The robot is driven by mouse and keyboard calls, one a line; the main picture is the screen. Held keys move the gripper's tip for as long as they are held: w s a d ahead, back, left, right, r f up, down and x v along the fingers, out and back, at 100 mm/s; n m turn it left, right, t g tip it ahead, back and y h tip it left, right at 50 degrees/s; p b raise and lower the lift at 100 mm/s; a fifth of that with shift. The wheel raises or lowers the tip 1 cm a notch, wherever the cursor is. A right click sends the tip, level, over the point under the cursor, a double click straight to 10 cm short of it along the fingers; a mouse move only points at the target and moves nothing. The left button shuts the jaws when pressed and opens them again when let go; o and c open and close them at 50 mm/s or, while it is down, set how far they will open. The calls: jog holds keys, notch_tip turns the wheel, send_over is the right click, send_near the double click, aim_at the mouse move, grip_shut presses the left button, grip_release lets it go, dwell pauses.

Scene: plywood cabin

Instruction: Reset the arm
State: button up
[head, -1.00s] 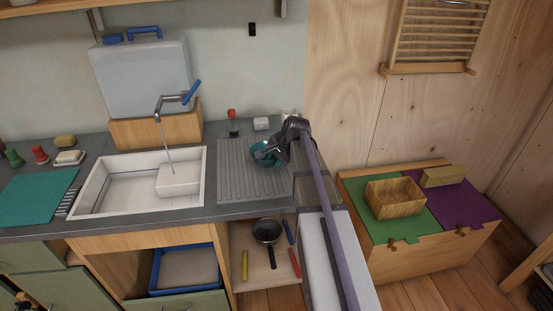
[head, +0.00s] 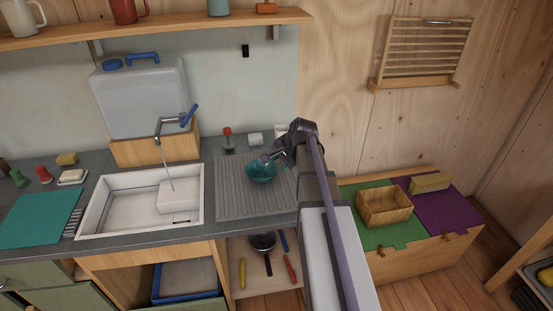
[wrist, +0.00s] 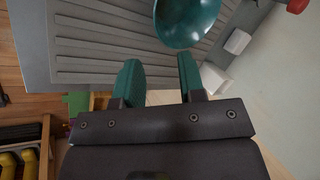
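My gripper (head: 271,157) is at the end of my arm, just above and beside a teal bowl (head: 262,174) on the grey ribbed drainboard (head: 231,200). In the wrist view the two teal-padded fingers of my gripper (wrist: 159,77) stand apart with nothing between them. The teal bowl (wrist: 187,18) lies beyond the fingertips there, cut off by the top edge. It looks apart from the fingers.
A sink (head: 112,216) with a running tap (head: 170,126) is left of the drainboard. A red-topped bottle (head: 228,142) and a white block (head: 255,139) stand behind it. A wooden shelf (head: 180,26) runs above. A wooden box (head: 384,208) sits on the bench at right.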

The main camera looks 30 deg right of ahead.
jog(key=shift+f, duration=0.1)
dwell(0.5)
jog(key=s+a+f+n+g, duration=0.1)
jog(key=s+a+n+g, duration=0.1)
jog(key=s+a+n, duration=0.5)
jog(key=s+a+f+n+g+h, duration=0.1)
jog(key=s+a+n+g, duration=0.2)
jog(key=s+a+n, duration=0.4)
jog(key=s+a, duration=0.2)
jog(key=a, duration=0.7)
jog(key=shift+s+a+h, duration=0.25)
jog(key=shift+s+h, duration=0.05)
